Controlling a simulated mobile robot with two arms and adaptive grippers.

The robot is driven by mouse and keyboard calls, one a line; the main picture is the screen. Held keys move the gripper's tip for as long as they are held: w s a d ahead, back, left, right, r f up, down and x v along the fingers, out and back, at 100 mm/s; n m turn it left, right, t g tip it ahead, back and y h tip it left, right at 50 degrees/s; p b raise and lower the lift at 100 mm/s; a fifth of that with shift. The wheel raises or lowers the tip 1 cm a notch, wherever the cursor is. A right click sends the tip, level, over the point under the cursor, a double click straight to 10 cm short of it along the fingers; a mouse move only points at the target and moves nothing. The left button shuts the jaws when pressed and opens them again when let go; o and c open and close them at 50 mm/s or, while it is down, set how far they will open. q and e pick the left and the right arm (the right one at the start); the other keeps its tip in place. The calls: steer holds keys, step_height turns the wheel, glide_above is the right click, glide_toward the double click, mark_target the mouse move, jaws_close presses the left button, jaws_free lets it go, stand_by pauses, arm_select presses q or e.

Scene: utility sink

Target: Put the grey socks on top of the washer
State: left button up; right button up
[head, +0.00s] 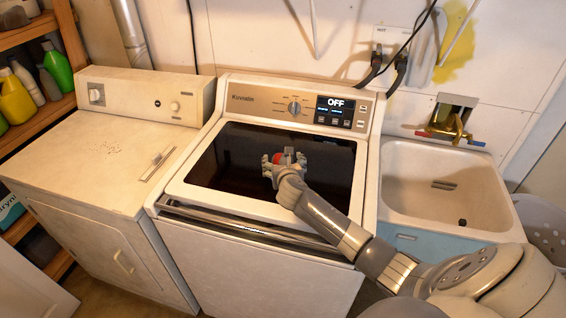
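The washer (228,140) stands in the middle, with a dark glass lid that is closed and a panel reading OFF. My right gripper (283,158) is over the middle of the lid, its arm reaching in from the lower right. A small red and grey patch shows between its fingers. It is too small to tell whether this is the grey socks or part of the gripper, or whether the fingers are closed on it. No grey socks can be made out clearly elsewhere. My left gripper is out of view.
A white dryer (95,160) stands left of the washer, its top mostly clear. A utility sink (440,175) with a brass faucet (457,127) is on the right, a laundry basket (541,222) beside it. Shelves (38,125) with bottles are at far left. The lid around my gripper is clear.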

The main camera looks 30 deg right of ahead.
steer(key=shift+r, duration=0.1)
steer(key=shift+r, duration=0.15)
steer(key=b+v, duration=0.1)
steer(key=v, duration=1.1)
